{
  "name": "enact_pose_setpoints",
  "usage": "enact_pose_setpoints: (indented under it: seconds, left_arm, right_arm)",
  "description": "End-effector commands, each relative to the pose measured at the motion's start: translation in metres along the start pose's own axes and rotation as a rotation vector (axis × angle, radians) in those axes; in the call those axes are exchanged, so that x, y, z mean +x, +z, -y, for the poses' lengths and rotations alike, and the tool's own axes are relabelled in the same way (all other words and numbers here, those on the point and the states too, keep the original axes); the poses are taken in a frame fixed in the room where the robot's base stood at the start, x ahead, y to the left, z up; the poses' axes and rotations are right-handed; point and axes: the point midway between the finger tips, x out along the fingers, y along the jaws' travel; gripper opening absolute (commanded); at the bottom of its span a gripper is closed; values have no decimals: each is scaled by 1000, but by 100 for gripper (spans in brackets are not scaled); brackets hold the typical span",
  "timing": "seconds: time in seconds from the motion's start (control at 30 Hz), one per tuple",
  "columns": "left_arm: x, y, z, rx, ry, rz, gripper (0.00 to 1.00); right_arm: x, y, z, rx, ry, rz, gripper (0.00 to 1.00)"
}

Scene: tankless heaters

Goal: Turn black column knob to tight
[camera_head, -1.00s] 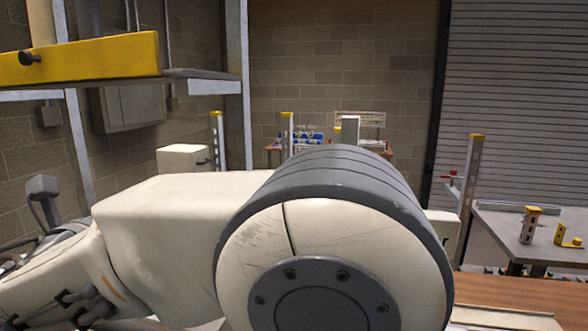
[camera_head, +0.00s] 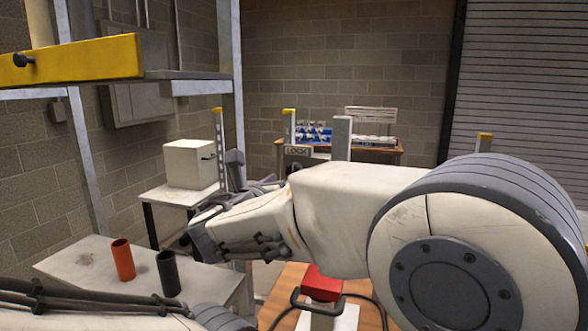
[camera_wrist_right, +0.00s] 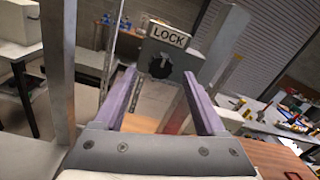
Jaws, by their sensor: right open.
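In the right wrist view a grey plate on a column carries a LOCK sign (camera_wrist_right: 168,36). Below the sign is a round black knob (camera_wrist_right: 159,67) with a small light mark on it. My right gripper (camera_wrist_right: 158,73) is open, its two purple fingers apart with the knob showing between their tips. I see no contact; the depth gap is hard to judge. My right fingers are not clear in that view. Only part of my left arm shows at lower left.
An orange-red cup (camera_head: 122,260) and a black cup (camera_head: 168,273) stand on a grey table (camera_head: 75,262) at left. A red block (camera_head: 321,284) with a dark handle sits near my right arm. A yellow-edged shelf (camera_head: 70,60) hangs at upper left.

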Motion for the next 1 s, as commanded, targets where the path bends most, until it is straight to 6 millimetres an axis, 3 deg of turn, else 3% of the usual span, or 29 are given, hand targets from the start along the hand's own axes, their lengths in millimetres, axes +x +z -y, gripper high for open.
enact_pose_setpoints:
  seconds: [0.1, 0.3, 0.63, 0.8, 0.83, 1.0]
  left_arm:
    - [-8, 0, 0, 0, 0, 0, 50]
    - [-12, -1, -1, 0, 0, 0, 50]
    - [-12, -1, -1, 0, 0, 0, 50]
    - [-12, -1, -1, 0, 0, 0, 50]
    - [-12, -1, -1, 0, 0, 0, 50]
    - [-10, -1, -1, 0, 0, 0, 50]
  right_arm:
    - [21, 1, 2, -2, -3, -2, 73]
    - [40, 0, 1, 0, -1, -1, 73]
    - [44, 0, 2, 0, -2, 0, 73]
    - [44, 0, 2, 0, -2, 0, 8]
    - [44, 0, 2, 0, -2, 0, 0]
    - [43, -1, 2, 4, -2, 0, 0]
